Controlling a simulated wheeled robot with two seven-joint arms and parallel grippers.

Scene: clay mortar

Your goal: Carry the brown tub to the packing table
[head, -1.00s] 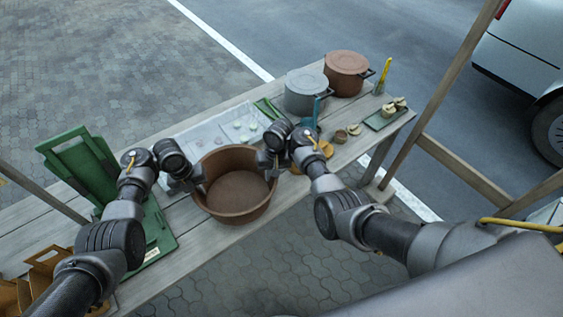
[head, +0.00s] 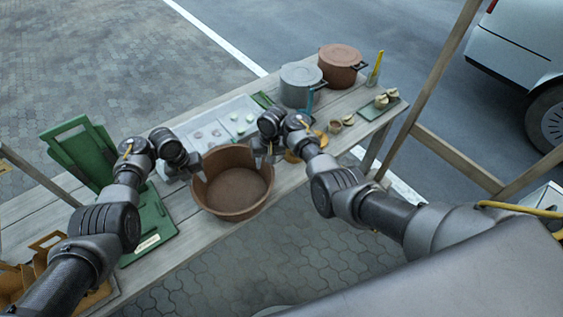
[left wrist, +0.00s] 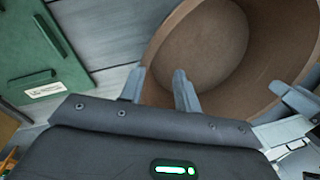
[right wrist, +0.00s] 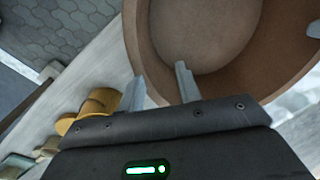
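The brown tub (head: 235,188), wide, round and empty, is above the near side of the wooden table. Its near side overlaps the table's front edge in the head view. My left gripper (head: 190,168) is at its left rim. In the left wrist view my left gripper (left wrist: 160,88) has one finger outside and one inside the tub wall (left wrist: 172,40), closed on it. My right gripper (head: 268,150) is at the right rim. In the right wrist view my right gripper (right wrist: 162,88) straddles the tub wall (right wrist: 140,45) the same way. The tub's underside is hidden. I cannot identify the packing table.
The wooden table (head: 185,232) also holds green trays (head: 152,222), a grey pot (head: 300,86), a reddish pot (head: 341,66) and a small green board (head: 378,108). A wooden post (head: 440,70) stands right. Paving (head: 290,235) in front of the table looks clear.

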